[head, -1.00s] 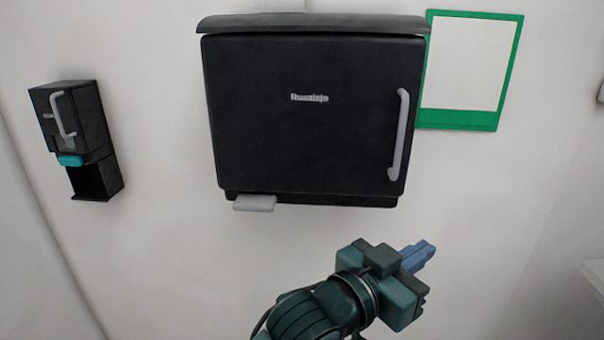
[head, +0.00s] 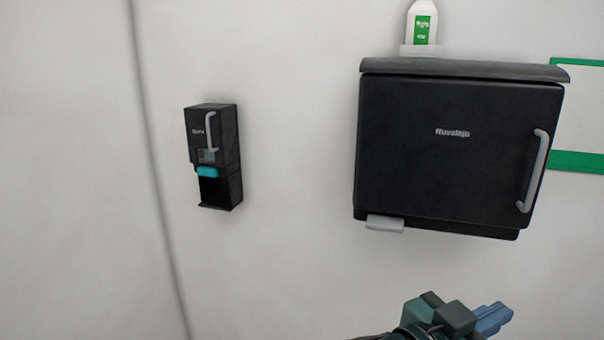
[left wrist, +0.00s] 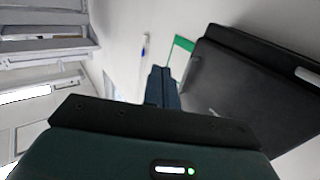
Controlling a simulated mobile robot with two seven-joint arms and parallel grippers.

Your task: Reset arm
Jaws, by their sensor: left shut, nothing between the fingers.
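My left gripper (head: 492,319) is at the bottom right of the head view, below the black wall cabinet (head: 450,150). Its blue fingers are together, with nothing between them, and point to the right. In the left wrist view the shut fingers (left wrist: 162,85) point away from the camera, with the cabinet (left wrist: 250,90) to their right. The gripper appears apart from the cabinet. The cabinet door is closed and has a light grey handle (head: 533,172) at its right side. My right gripper is not in view.
A small black dispenser (head: 214,157) with a teal part hangs on the wall to the left. A white bottle (head: 421,24) with a green label stands above the cabinet. A green-framed board (head: 585,162) is at the right edge. The wall between dispenser and cabinet is bare.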

